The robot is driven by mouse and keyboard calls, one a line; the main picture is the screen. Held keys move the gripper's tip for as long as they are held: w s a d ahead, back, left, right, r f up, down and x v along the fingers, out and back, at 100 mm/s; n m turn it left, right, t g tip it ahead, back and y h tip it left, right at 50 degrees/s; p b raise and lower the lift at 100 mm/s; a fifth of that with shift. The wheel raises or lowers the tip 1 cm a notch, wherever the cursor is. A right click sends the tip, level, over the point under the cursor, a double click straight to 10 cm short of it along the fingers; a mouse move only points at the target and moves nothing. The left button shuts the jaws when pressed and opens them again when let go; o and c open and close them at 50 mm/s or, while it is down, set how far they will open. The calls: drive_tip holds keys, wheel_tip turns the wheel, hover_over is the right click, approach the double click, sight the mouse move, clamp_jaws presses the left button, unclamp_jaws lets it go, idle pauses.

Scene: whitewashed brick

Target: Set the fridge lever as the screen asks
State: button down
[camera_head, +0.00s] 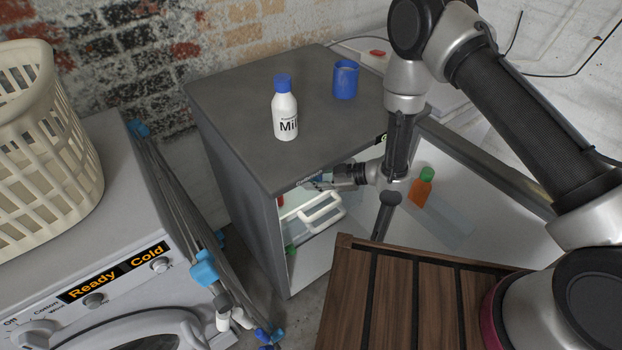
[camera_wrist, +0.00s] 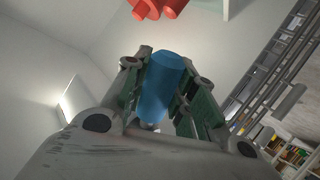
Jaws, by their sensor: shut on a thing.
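The grey fridge (camera_head: 235,165) stands with its door (camera_head: 480,165) open to the right. My gripper (camera_head: 322,179) is at the fridge's front top edge, beside small printed lettering. In the wrist view my gripper (camera_wrist: 155,92) is shut on a blue cylindrical lever handle (camera_wrist: 160,85), which lies between both fingers. The lever's setting cannot be told, as my gripper hides most of it in the head view.
A milk bottle (camera_head: 285,110) and a blue cup (camera_head: 345,80) stand on the fridge. White drawers (camera_head: 312,214) show inside; an orange bottle (camera_head: 421,189) is in the door. A washing machine (camera_head: 120,290) with a basket (camera_head: 45,150), a folded drying rack (camera_head: 175,190) and a slatted wooden surface (camera_head: 400,290) are close.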

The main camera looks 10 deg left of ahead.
drive_tip(key=c, duration=1.1)
unclamp_jaws()
drive_tip(key=shift+c, duration=0.2)
